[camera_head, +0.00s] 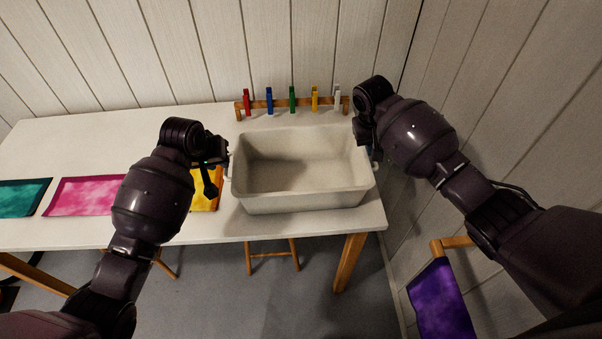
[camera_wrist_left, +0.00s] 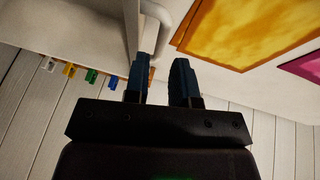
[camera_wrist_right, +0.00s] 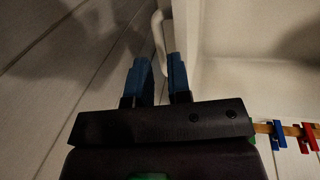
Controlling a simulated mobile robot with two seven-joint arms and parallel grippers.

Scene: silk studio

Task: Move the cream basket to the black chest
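The cream basket (camera_head: 300,200) is an empty open tub at the right end of the white table, with a handle at each short end. My left gripper (camera_head: 217,170) is at its left end. In the left wrist view the gripper (camera_wrist_left: 160,75) has its fingers apart, with the basket's handle (camera_wrist_left: 152,35) by the left finger. My right gripper (camera_head: 371,152) is at its right end. In the right wrist view the gripper (camera_wrist_right: 159,75) has its fingers apart, with the other handle (camera_wrist_right: 158,35) at the gap. I cannot tell whether either touches. No black chest is recognisable.
The white table (camera_head: 90,143) carries teal (camera_head: 22,197), pink (camera_head: 85,196) and yellow (camera_head: 204,194) cloth panels left of the basket. A wooden rack with coloured clips (camera_head: 292,104) stands behind it. A purple panel (camera_head: 440,302) is at lower right. Walls are close behind and right.

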